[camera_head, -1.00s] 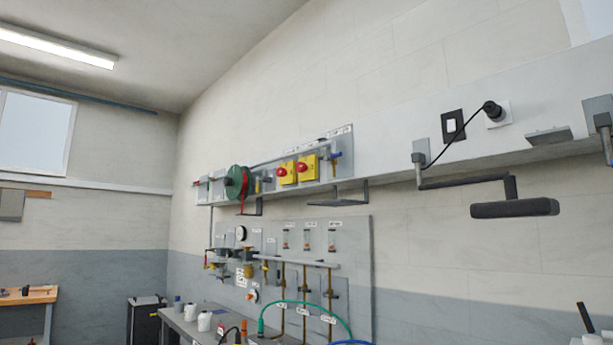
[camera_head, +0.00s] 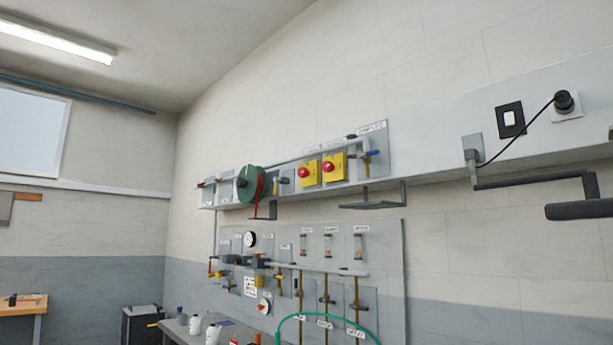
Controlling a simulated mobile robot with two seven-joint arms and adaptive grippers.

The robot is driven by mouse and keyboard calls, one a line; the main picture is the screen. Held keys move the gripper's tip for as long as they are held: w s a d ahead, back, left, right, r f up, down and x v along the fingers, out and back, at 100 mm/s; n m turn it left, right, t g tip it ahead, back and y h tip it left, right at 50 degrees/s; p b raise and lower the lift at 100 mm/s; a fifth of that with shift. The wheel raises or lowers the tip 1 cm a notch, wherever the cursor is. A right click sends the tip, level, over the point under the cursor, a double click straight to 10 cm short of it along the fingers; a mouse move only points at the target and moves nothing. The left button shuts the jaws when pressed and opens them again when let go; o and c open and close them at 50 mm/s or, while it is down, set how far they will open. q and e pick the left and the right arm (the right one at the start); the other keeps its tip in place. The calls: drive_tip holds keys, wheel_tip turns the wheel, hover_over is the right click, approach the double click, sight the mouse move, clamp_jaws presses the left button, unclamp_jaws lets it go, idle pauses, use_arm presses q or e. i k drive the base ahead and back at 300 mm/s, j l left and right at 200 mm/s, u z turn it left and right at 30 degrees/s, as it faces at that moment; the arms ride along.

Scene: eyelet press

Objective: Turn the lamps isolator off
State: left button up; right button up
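Two yellow switch boxes with red knobs sit side by side on the wall board: a left yellow box (camera_head: 315,179) and a right yellow box (camera_head: 340,173). White labels (camera_head: 334,143) are above them, but they are too small to read. I cannot tell which box, if either, is the lamps isolator, nor how the knobs are turned. Neither of my grippers shows in the head view.
A green reel (camera_head: 249,186) hangs left of the boxes, and a blue-handled valve (camera_head: 373,154) is to their right. Below is a grey panel (camera_head: 390,250) with gauges and brass pipes. A black-framed switch (camera_head: 510,119) and a plug (camera_head: 565,102) are further right.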

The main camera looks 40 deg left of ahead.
sight(303, 171)
drive_tip(key=j+z, duration=0.1)
drive_tip(key=j, duration=0.9)
drive_tip(key=j+z, duration=0.1)
drive_tip(key=j, duration=0.9)
drive_tip(key=k, duration=0.05)
